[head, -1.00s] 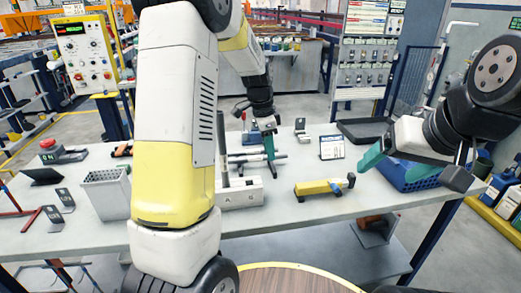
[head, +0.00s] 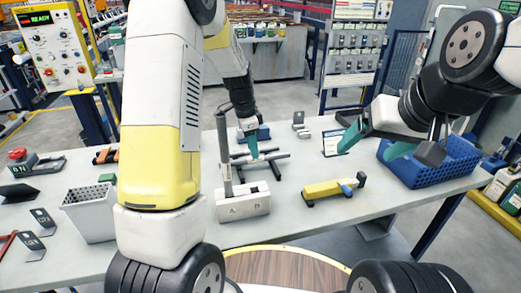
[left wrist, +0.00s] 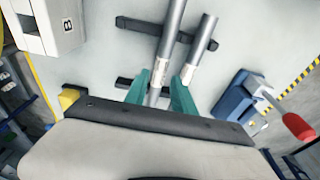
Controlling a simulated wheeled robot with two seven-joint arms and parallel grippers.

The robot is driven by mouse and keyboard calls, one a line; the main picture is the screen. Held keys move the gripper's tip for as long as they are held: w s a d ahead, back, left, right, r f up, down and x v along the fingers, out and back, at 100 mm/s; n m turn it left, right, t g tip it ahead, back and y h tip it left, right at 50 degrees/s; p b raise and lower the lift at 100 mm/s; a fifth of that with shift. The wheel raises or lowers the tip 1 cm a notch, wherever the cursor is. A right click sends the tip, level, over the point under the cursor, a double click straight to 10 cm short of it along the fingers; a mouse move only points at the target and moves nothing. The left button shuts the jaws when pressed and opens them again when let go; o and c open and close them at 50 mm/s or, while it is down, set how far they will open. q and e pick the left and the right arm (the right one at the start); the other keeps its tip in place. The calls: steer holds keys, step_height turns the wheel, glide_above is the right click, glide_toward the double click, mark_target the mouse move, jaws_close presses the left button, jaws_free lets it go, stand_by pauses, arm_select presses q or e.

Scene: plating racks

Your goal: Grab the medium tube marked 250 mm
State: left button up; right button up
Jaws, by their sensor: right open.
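Two grey tubes lie side by side on a black rack (head: 275,157) on the table. The left wrist view shows the left tube (left wrist: 172,28) and the right tube (left wrist: 203,38), each with a pale label; the markings are too small to read. My left gripper (head: 252,153) points down over the rack. Its teal fingers (left wrist: 161,80) are open, one on each side of the left tube with gaps visible. The right finger is close to the right tube's near end. My right gripper (head: 372,146) is open and empty, in the air left of the blue basket.
A yellow tool (head: 325,189), a small sign (head: 333,143) and a blue basket (head: 445,172) are to the right. A grey bin (head: 92,222) stands at left.

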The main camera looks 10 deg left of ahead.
arm_select(q)
step_height(320, 180, down, 3)
steer(key=shift+d+f, duration=0.15)
steer(key=shift+c, duration=0.2)
jaws_close()
steer(key=shift+w, duration=0.1)
